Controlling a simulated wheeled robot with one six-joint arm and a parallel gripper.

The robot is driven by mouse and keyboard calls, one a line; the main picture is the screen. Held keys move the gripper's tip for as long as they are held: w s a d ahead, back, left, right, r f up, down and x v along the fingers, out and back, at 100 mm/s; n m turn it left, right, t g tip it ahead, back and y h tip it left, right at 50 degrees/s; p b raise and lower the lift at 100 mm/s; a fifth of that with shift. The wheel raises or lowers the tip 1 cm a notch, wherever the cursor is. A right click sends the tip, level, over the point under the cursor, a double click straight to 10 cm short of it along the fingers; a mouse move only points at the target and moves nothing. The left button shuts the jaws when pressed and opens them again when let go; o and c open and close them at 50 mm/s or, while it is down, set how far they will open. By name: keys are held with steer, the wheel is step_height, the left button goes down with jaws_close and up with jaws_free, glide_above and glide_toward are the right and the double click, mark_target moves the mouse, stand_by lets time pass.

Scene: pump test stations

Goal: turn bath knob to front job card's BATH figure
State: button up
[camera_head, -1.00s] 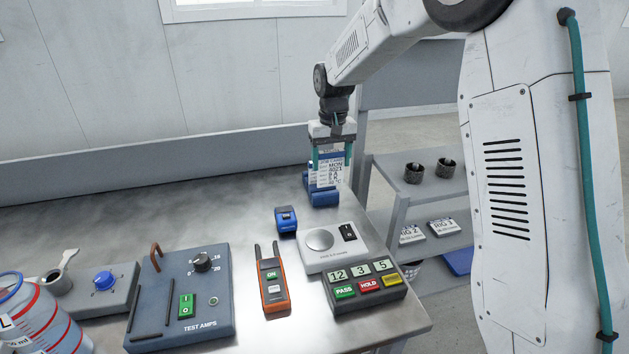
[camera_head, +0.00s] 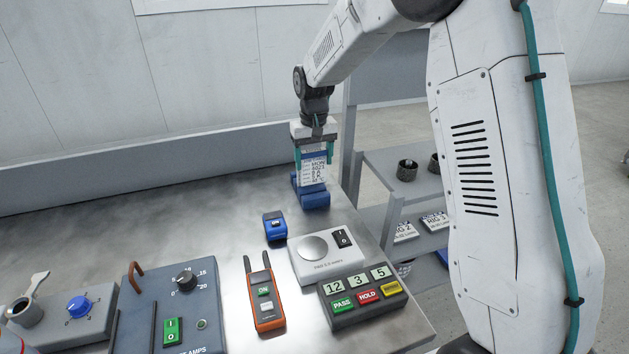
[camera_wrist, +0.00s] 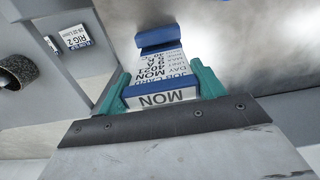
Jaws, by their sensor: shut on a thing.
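The blue bath knob (camera_head: 78,306) sits on a grey box (camera_head: 97,318) at the left of the bench, far from my gripper; the box's markings are too small to read. My gripper (camera_head: 315,158) is at the far right of the bench, shut on a white job card (camera_head: 312,172) with a blue block behind it. A blue holder (camera_head: 313,199) is at the card's foot; I cannot tell whether the card is clear of it. In the wrist view the card (camera_wrist: 165,72) shows upside down between green fingers, with MON and 4021 legible.
A TEST AMPS box (camera_head: 190,318) with a black knob, an orange meter (camera_head: 265,295), a small blue device (camera_head: 275,227), a white scale (camera_head: 321,262) and a counter with coloured buttons (camera_head: 362,296) stand on the bench. A shelf (camera_head: 385,168) is right. The back bench is clear.

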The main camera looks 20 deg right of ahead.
mark_target(314, 176)
step_height(314, 176, down, 6)
steer(key=shift+r, duration=0.15)
stand_by(0.3)
steer(key=shift+f, duration=0.2)
steer(key=o, duration=1)
steer(key=shift+c, duration=0.2)
